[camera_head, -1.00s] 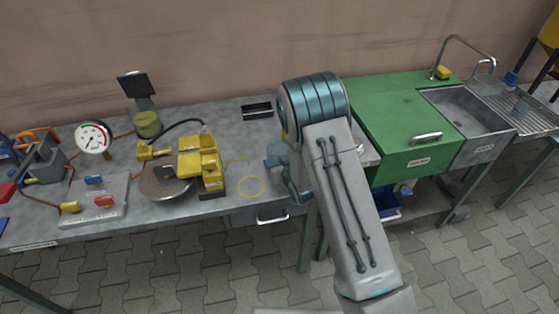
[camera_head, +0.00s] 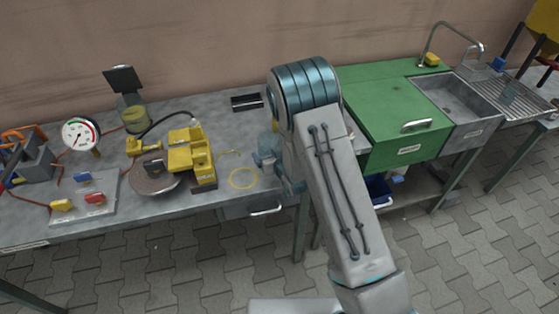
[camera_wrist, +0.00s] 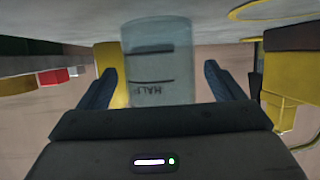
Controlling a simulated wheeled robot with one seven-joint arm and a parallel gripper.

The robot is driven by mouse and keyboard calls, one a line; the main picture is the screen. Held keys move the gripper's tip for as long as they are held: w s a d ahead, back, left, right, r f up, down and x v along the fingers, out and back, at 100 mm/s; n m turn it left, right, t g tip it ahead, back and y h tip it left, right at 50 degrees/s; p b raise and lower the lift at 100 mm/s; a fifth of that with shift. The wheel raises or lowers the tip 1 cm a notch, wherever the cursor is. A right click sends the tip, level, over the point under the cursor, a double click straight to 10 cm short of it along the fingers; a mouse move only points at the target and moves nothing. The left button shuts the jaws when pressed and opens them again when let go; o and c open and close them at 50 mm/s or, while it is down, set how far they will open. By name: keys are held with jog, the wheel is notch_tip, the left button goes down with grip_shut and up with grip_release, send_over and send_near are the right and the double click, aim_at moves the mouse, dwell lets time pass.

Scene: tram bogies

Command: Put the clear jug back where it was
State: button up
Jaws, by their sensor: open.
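The clear jug (camera_wrist: 158,62) shows in the wrist view as a see-through cylinder with dark level lines and the letters "HALF". The wrist picture is upside down, and the jug's base meets the grey bench top at the upper edge. My gripper (camera_wrist: 160,70) is open, with one blue-grey finger on each side of the jug and narrow gaps visible between. A yellow ring (camera_head: 243,188) is marked on the bench, left of my gripper.
A yellow machine (camera_head: 190,155) with a round disc stands left of the ring. A gauge (camera_head: 81,135) and a valve board (camera_head: 85,195) are further left. A green cabinet (camera_head: 385,105) and a sink (camera_head: 455,100) stand to the right. A dark slot (camera_head: 247,102) is behind.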

jog(key=b+v, duration=0.1)
jog(key=v, duration=1)
jog(key=shift+d+b, duration=0.1)
jog(key=shift+b, duration=0.2)
jog(key=s+d+r+m+g+h, duration=0.3)
jog(key=s+d+r+g+h, duration=0.1)
jog(key=d+r, duration=0.5)
jog(key=s+d+r+g, duration=0.1)
jog(key=s+r+g, duration=0.1)
jog(key=s, duration=0.4)
jog(key=s+d+r+m+g, duration=0.1)
jog(key=s+d+r, duration=0.1)
jog(key=s, duration=0.5)
jog(key=s+d+r+m+g+h, duration=0.1)
jog(key=s+r+g, duration=0.1)
jog(key=s+r, duration=0.2)
jog(key=s, duration=0.2)
jog(key=shift+s+d+r+g, duration=0.25)
jog(key=shift+d+r+g, duration=0.05)
jog(key=shift+r, duration=0.05)
jog(key=shift+a, duration=0.1)
